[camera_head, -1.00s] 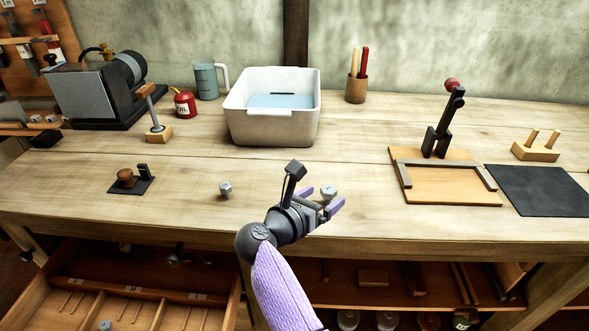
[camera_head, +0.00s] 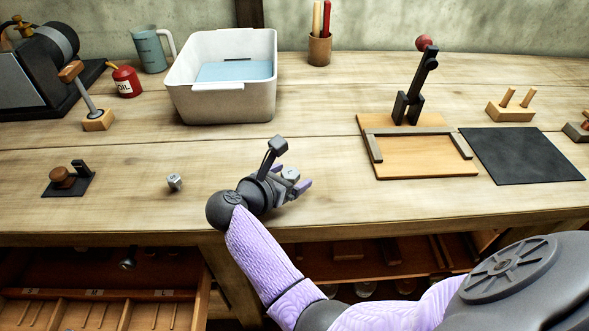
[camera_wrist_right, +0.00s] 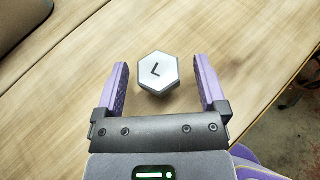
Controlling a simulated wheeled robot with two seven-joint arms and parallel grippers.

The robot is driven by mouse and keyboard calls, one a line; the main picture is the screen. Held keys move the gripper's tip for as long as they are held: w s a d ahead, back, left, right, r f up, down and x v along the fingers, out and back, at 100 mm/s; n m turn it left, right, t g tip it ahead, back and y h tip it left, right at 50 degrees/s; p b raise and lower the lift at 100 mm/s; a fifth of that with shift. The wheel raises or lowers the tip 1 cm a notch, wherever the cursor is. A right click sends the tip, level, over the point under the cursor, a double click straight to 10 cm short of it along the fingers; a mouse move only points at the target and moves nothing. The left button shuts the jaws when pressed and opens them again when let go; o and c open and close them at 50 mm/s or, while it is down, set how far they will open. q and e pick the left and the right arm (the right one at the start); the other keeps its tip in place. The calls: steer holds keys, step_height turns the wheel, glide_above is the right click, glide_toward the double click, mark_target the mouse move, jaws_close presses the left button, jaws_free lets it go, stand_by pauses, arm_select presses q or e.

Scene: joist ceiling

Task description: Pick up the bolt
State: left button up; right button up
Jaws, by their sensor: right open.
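A grey hex-headed bolt (camera_head: 290,174) stands on the workbench near its front edge. In the right wrist view the right gripper (camera_wrist_right: 161,66) has a gap between each finger and the bolt head, which lies near the fingertips. A second grey bolt-like piece (camera_head: 174,182) stands to the left on the bench. My left gripper is not in view.
A white bin (camera_head: 222,105) stands behind the gripper. A wooden fixture board (camera_head: 425,160) with a toggle lever and a black mat (camera_head: 525,155) are to the right. A small black plate with a brown knob (camera_head: 62,178) is at left. Open drawers (camera_head: 100,295) lie below the bench edge.

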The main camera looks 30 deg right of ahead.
steer(key=shift+a+r, duration=0.1)
steer(key=shift+a, duration=0.05)
steer(key=shift+c, duration=1.2)
steer(key=shift+d, duration=0.2)
steer(key=c, duration=0.5)
jaws_close()
